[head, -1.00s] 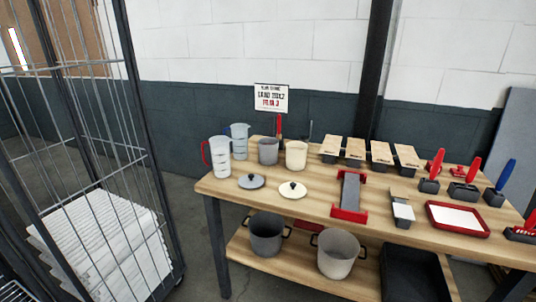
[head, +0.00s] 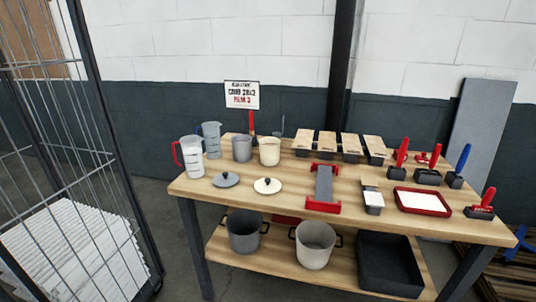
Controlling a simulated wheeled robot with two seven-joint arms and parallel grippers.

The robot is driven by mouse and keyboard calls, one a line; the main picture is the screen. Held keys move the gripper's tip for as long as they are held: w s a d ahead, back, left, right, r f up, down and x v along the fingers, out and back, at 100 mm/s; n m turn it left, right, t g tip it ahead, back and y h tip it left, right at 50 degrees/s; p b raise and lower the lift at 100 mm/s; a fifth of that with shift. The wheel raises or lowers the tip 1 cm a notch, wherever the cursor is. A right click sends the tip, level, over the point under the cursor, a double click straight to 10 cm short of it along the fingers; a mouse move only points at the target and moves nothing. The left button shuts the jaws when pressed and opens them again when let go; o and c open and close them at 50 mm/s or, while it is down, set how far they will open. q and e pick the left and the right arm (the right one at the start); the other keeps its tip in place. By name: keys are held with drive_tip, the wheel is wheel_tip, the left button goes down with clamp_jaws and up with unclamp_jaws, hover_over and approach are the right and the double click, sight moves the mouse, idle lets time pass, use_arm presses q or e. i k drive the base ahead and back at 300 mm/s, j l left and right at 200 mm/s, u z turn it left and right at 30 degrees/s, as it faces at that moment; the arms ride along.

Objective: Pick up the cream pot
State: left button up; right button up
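The cream pot (head: 315,246), a pale open pot with dark side handles, stands upright on the lower shelf of the wooden table. A dark grey pot (head: 243,232) of similar shape stands to its left, apart from it. On the table top, a cream lid (head: 267,186) with a black knob lies near the front edge, with a grey lid (head: 226,180) to its left. A cream cup-like container (head: 270,151) stands behind the lids. Neither of my grippers is in view.
A black bin (head: 388,265) sits right of the cream pot on the lower shelf (head: 270,268). The table top (head: 285,215) overhangs the shelf. A wire cage cart (head: 75,190) stands at the left. Measuring jugs, brushes and a red tray (head: 422,202) occupy the top.

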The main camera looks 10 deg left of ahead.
sight(270, 152)
drive_tip(key=i+l+u, duration=0.1)
drive_tip(key=i, duration=0.4)
drive_tip(key=i+l+u, duration=0.1)
drive_tip(key=i+l, duration=0.15)
drive_tip(key=i, duration=0.2)
